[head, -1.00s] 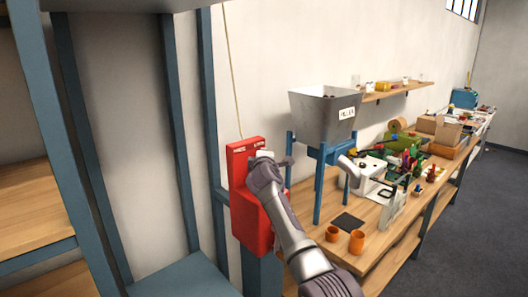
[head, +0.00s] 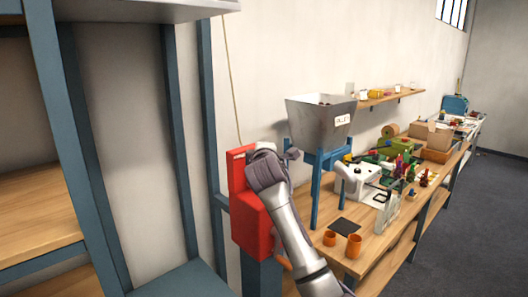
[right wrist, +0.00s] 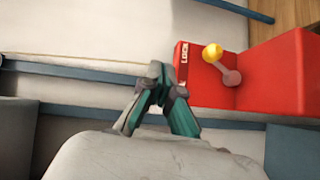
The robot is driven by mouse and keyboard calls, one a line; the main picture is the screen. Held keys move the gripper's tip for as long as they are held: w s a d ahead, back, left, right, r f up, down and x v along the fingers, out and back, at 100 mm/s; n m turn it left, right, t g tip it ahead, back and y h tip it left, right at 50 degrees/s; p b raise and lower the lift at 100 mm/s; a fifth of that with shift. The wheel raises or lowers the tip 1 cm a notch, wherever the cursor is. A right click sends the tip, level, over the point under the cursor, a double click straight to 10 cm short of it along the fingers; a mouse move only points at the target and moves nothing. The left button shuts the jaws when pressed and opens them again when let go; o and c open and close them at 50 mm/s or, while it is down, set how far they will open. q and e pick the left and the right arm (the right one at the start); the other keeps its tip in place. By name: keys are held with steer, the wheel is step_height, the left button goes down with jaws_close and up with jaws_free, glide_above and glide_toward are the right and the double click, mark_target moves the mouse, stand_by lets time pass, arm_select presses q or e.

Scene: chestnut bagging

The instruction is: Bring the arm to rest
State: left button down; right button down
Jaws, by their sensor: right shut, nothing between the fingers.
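My right arm (head: 290,225) reaches up in the head view, its wrist overlapping the red box (head: 254,228). The fingers are hidden there behind the wrist. In the right wrist view my right gripper (right wrist: 156,72) is shut and empty, its fingertips together. It is left of the red box (right wrist: 270,78), apart from its lever. The lever has a yellow knob (right wrist: 212,53) and a grey pivot, beside a white label that seems to read LOCK. My left gripper is in neither view.
A blue-and-wood shelf (head: 35,210) stands at the left. Right of the arm, a grey hopper (head: 318,120) on blue legs stands on a wooden bench (head: 325,268) with two orange cups (head: 354,246) and various items. Dark floor (head: 480,230) at the right is clear.

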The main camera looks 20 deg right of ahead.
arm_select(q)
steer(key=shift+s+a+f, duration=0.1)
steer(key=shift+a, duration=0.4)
